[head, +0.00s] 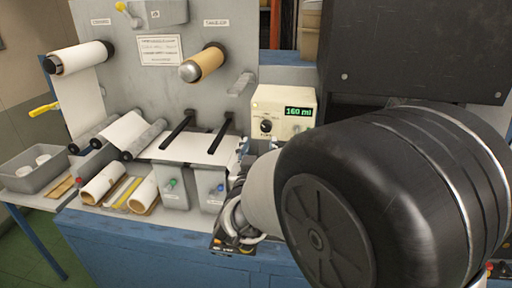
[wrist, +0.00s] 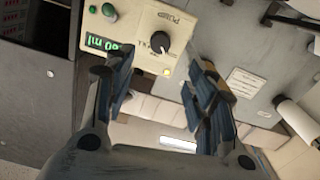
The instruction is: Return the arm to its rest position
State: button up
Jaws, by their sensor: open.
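My arm (head: 380,200) fills the right of the head view, its large black joint close to the camera. My gripper (wrist: 160,88) shows in the wrist view with its two fingers wide apart and nothing between them. In the head view my gripper is mostly hidden behind the arm, with only a part showing near the control box. The cream control box (head: 284,112) has a black dial and a green display. In the wrist view the control box (wrist: 138,55) appears upside down, just beyond the fingertips; I cannot tell the exact gap.
The grey machine panel (head: 115,50) carries an unwind roll (head: 82,57) and a take-up core (head: 208,62). A dark cabinet (head: 415,50) stands behind my arm at right.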

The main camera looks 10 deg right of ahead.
jog(key=s+d+f+g+y+b, duration=0.1)
jog(key=s+f+g, duration=0.3)
jog(key=s, duration=0.7)
jog(key=s+d+f+n+g+y+b, duration=0.1)
jog(key=s+f+g+y+b, duration=0.1)
jog(key=s, duration=1)
jog(key=s+d+f+n+g+y+b, duration=0.1)
jog(key=s+f+g+b, duration=0.3)
jog(key=s, duration=0.8)
notch_tip(320, 180, down, 4)
jog(key=g+y, duration=0.1)
jog(key=g, duration=0.1)
jog(key=shift+s+d+g+y, duration=0.2)
jog(key=shift+d+g+y, duration=0.1)
jog(key=shift+d, duration=0.1)
